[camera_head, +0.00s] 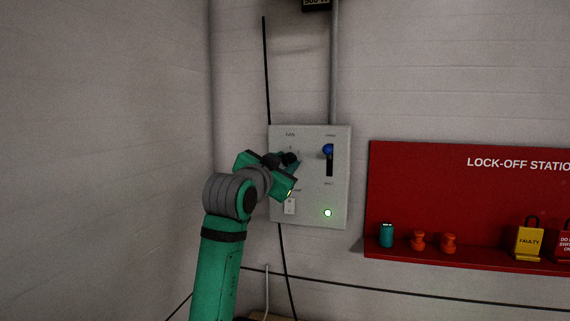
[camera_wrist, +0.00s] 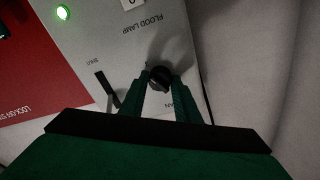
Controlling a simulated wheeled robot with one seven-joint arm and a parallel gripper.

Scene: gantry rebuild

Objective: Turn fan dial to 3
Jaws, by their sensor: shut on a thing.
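The grey control panel (camera_head: 338,190) hangs on the back wall. Its black fan dial (camera_head: 290,158) is at the upper left, below the FAN label. In the wrist view the fan dial (camera_wrist: 159,78) sits between the two green fingers of my gripper (camera_wrist: 158,88), with one finger on each side. My gripper is shut on the dial. In the head view my gripper (camera_head: 283,163) reaches the panel from the left, and my wrist hides part of the panel's left side. I cannot read the dial's numbers or which one it points at.
A blue-handled lever (camera_head: 328,150) sits at the top of its slot, right of the dial. A green lamp (camera_head: 327,212) glows below it. A white switch (camera_head: 290,206) is at the lower left. A red lock-off station (camera_head: 420,190) hangs to the right, holding padlocks and small items.

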